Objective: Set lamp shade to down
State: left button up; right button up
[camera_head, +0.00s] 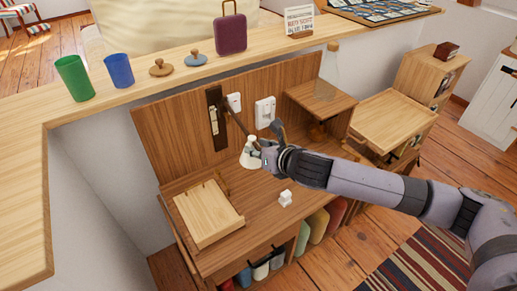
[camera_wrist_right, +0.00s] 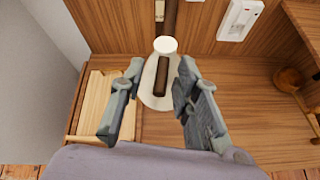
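The lamp shade (camera_head: 250,158) is a small pale cone on a brown arm, which comes from a dark plate (camera_head: 216,118) on the wooden back panel. It hangs tilted above the desk. In the right wrist view, the shade (camera_wrist_right: 148,88) shows as a pale disc with a white cap and a brown rod, partly between and beyond the fingers. My right gripper (camera_head: 266,148) is beside the shade in the head view. In the right wrist view my right gripper (camera_wrist_right: 160,80) is open, with a finger on each side. I cannot tell whether either finger touches it. My left gripper is out of view.
The desk (camera_head: 255,215) holds a pale slanted wooden board (camera_head: 208,212) at left and a small white object (camera_head: 285,198). White wall switches (camera_head: 264,112) sit behind the arm. A ledge (camera_head: 130,98) above carries cups and a purple case (camera_head: 230,33).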

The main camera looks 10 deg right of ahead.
jog(key=shift+d, duration=0.1)
jog(key=v, duration=1.2)
jog(key=shift+s, duration=0.1)
